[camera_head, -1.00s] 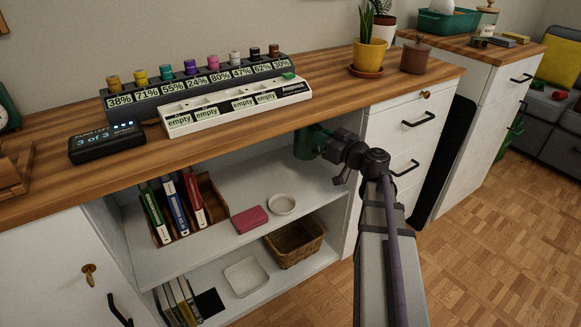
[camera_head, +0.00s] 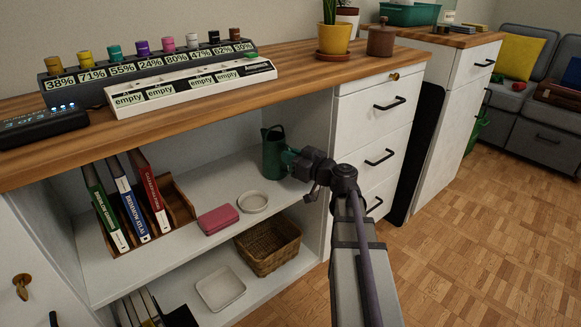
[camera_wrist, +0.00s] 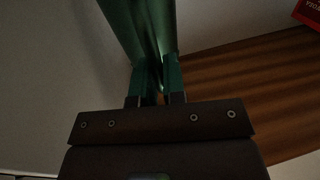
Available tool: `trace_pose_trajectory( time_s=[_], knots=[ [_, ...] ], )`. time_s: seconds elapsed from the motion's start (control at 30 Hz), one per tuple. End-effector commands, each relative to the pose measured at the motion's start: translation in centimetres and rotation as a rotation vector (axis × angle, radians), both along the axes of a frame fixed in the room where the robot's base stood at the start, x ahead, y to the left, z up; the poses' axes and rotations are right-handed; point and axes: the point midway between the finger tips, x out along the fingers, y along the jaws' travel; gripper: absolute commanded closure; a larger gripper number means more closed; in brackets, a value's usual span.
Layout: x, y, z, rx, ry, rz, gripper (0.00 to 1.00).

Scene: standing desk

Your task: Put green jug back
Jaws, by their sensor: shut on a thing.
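The green jug (camera_head: 272,153) is upright at the right end of the upper shelf inside the open cabinet, below the desk top. I cannot tell whether its base touches the shelf. My gripper (camera_head: 290,160) reaches in from the right and is shut on the jug's side. In the wrist view the jug (camera_wrist: 142,30) fills the upper middle, and the gripper's green fingertips (camera_wrist: 158,80) close on it. The jug's far side is hidden.
On the upper shelf are a white bowl (camera_head: 253,202), a pink case (camera_head: 217,219) and a wooden book rack (camera_head: 185,213). A basket (camera_head: 268,245) and a white tray (camera_head: 220,287) are below. The desk top (camera_head: 290,92) overhangs the shelf; drawers (camera_head: 372,120) stand to the right.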

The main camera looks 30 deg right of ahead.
Motion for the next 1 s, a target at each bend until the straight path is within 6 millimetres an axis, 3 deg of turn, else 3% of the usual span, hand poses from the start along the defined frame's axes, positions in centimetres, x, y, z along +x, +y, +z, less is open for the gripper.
trace_pose_trajectory(
  time_s=[0.3,0.33,0.57,0.87,1.0],
  knots=[
    [0.0,0.0,-0.3,0.0,-0.001,0.0,1.0],
    [0.0,0.0,-0.1,0.0,0.0,0.0,0.86],
    [0.0,0.0,-0.1,0.0,0.0,0.0,0.64],
    [0.0,0.0,0.6,0.0,0.0,0.0,0.64],
    [-2.5,-0.9,0.2,0.0,0.0,-0.003,0.64]
  ],
)
